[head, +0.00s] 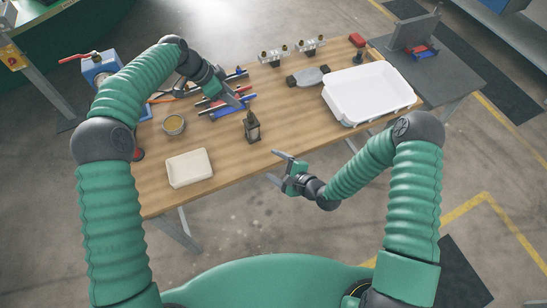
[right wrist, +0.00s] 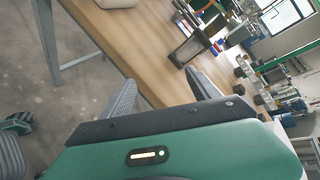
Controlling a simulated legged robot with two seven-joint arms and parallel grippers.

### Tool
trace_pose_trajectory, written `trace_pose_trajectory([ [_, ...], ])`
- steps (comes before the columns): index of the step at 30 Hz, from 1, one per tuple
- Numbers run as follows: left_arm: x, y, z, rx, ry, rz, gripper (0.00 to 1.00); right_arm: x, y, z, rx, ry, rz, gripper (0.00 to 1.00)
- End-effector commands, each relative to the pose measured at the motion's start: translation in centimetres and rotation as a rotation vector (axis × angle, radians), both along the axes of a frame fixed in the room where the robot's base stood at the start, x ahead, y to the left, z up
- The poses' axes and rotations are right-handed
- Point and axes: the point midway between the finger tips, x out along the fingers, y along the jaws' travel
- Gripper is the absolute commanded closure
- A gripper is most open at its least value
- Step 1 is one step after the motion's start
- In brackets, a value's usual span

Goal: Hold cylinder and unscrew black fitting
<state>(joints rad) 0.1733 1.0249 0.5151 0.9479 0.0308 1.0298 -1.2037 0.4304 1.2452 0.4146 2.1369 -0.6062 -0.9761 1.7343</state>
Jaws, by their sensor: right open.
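My right gripper (head: 276,167) is open and empty off the table's front edge, right of and nearer than the cylinder. Its two spread fingers show in the right wrist view (right wrist: 163,90).
A cream tray (head: 190,168) lies at the front left, with a round tin (head: 173,124) behind it. A large white bin (head: 368,92) stands at the right. Metal valve fittings (head: 273,57) and a grey flat part (head: 307,76) lie farther back. Table between cylinder and bin is clear.

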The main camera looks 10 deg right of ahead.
Motion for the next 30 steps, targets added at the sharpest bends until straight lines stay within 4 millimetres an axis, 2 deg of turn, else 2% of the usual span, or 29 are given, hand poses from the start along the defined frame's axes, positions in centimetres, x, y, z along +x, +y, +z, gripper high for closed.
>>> trace_pose_trajectory([
  [3,0.0,0.0,-0.1,0.000,0.001,0.000,0.64,0.8,1.3,0.2,0.415,0.026,-0.204,0.29],
  [6,0.1,0.0,-0.1,0.001,0.002,0.000,0.64,1.2,1.2,1.0,0.710,0.032,-0.334,0.29],
  [10,0.1,0.0,-0.1,0.001,0.002,0.000,0.64,1.4,0.5,1.9,0.942,0.030,-0.424,0.29],
  [14,0.1,0.0,-0.1,0.000,0.001,0.000,0.64,1.9,0.5,2.2,1.007,0.027,-0.445,0.29],
  [17,0.1,0.0,-0.1,0.000,0.001,0.000,0.64,3.2,1.0,2.2,1.006,0.027,-0.443,0.29],
  [30,0.1,0.0,-0.1,0.000,0.001,0.000,0.64,12.8,4.9,2.1,1.001,0.027,-0.442,0.29],
])
